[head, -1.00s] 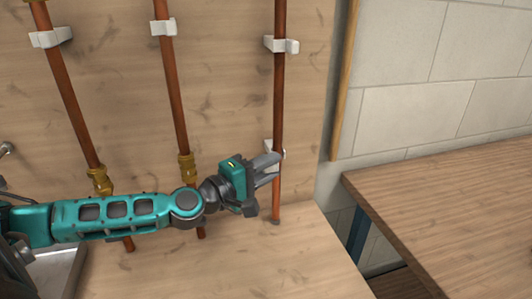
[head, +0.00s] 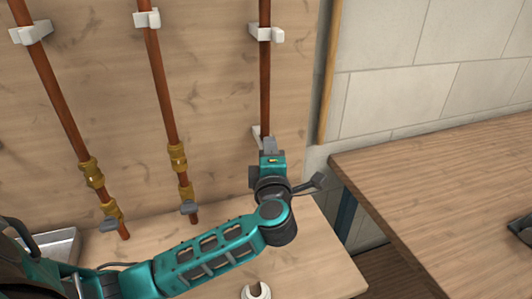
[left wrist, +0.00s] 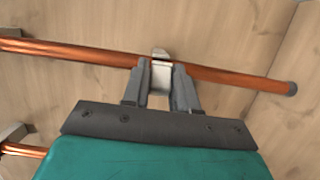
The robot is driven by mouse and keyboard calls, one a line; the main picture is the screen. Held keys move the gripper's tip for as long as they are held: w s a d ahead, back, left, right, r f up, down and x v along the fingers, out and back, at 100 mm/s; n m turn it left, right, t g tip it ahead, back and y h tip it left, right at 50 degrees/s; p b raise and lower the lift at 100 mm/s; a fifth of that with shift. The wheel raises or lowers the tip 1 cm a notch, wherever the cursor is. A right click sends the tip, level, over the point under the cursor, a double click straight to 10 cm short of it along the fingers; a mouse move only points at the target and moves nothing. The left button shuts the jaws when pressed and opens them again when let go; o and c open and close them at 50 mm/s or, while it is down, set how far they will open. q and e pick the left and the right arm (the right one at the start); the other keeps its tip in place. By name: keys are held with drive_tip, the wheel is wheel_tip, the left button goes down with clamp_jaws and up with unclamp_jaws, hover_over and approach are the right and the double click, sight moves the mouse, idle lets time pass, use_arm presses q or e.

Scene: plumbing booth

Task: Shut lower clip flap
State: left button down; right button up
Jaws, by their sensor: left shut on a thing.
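The lower clip (head: 257,133) is white and sits on the right-hand copper pipe (head: 265,80), low on the wooden wall. My left gripper (head: 269,145) is at this clip and covers most of it in the head view. In the left wrist view the two grey fingers of the left gripper (left wrist: 161,82) are closed on either side of the white clip (left wrist: 160,70), next to the pipe (left wrist: 225,77). How far its flap is shut cannot be told. My right gripper is not in view.
The upper clip (head: 266,34) holds the same pipe higher up. Two more copper pipes (head: 160,85) with brass fittings stand to the left. A wooden bench (head: 430,180) is at the right. A small white piece (head: 256,291) lies on the board below.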

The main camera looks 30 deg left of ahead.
use_arm(q)
drive_tip(key=shift+w+d+f+n+g+y, duration=0.1)
drive_tip(key=shift+w+n+g+y, duration=0.15)
drive_tip(key=shift+n+g+y, duration=0.6)
drive_tip(key=shift+w+d+n+g+y, duration=0.1)
drive_tip(key=shift+w+n+g+y, duration=0.1)
drive_tip(key=shift+n+g+y, duration=0.6)
drive_tip(key=shift+y, duration=0.35)
drive_tip(key=c, duration=1)
unclamp_jaws()
drive_tip(key=shift+a, duration=0.1)
drive_tip(key=shift+o, duration=0.2)
